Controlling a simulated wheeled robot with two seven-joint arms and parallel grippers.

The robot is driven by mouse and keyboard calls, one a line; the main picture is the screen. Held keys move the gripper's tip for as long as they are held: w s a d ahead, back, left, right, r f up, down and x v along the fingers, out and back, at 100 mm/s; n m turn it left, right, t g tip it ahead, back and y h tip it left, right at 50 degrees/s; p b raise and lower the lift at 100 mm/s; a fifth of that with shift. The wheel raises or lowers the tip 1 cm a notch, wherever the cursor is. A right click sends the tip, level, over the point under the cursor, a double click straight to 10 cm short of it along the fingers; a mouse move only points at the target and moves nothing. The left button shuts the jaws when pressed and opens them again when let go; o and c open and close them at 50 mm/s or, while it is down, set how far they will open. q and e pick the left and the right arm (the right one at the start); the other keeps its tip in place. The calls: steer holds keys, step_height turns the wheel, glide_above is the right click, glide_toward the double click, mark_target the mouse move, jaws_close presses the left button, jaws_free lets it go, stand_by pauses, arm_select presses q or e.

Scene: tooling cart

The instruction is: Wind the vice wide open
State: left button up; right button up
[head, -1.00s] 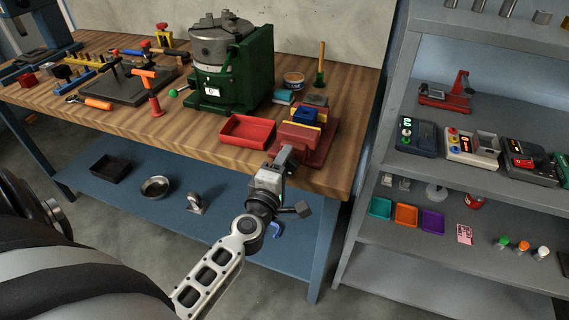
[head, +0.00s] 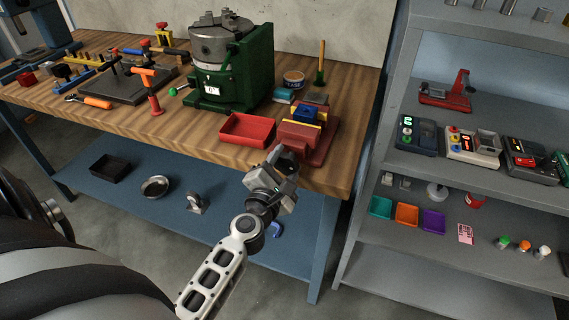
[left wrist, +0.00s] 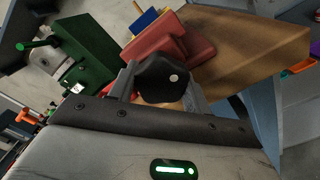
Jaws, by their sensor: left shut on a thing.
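The red vice (head: 318,150) sits at the front right edge of the wooden bench, with yellow strips at its jaws and a blue block (head: 303,114) at them. It also shows in the left wrist view (left wrist: 190,45). My left gripper (head: 284,160) is at the front end of the vice. In the left wrist view its fingers (left wrist: 163,85) are shut on a black knob (left wrist: 160,75) at the front of the vice. The knob hides the vice's screw. The exact jaw gap is hard to tell. My right gripper is not in view.
A red tray (head: 248,130) lies just left of the vice. A green machine with a round chuck (head: 222,45) stands behind it. A jar (head: 293,79) and a brush (head: 321,65) stand at the back. A grey shelf rack (head: 385,120) stands to the right.

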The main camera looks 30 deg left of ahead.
arm_select(q)
steer(key=shift+r, duration=0.15)
stand_by(0.3)
steer(key=o, duration=1)
steer(key=shift+w, duration=0.1)
steer(key=shift+c, duration=0.2)
